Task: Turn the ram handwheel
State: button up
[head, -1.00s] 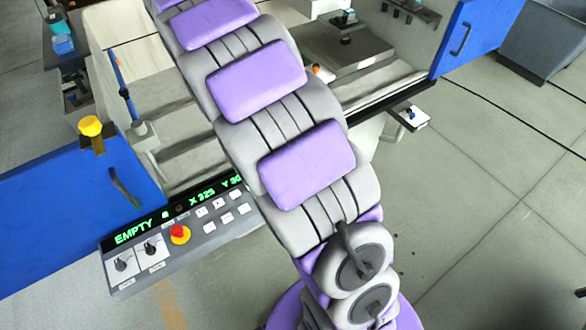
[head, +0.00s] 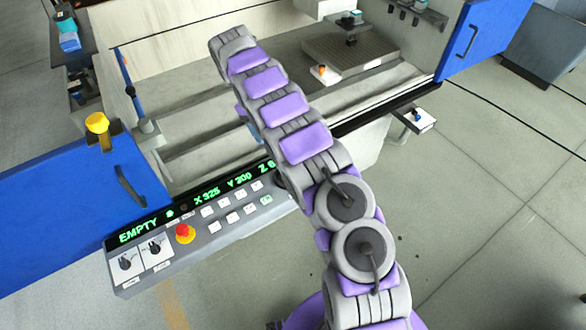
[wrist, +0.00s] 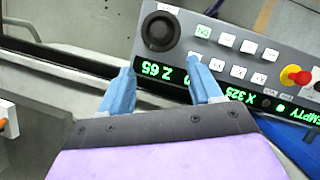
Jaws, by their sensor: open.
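In the head view my arm hides that end of the panel (head: 215,238). My gripper (wrist: 161,76) is open, with two blue fingers spread apart and nothing between them. In the wrist view the fingertips overlap the edge of the panel near its display, and the handwheel lies beyond them. They look apart from the wheel; height above the panel is unclear. My gripper is mostly hidden in the head view.
The panel has white buttons, a red emergency stop (head: 184,233), two switches and a green display (head: 190,205) reading EMPTY.

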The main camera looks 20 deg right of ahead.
jog(key=b+x, duration=0.5)
jog(key=x, duration=1.2)
jog(key=shift+f, duration=0.25)
jog(key=shift+c, duration=0.5)
jog(key=c, duration=0.9)
jog(key=shift+c, duration=0.2)
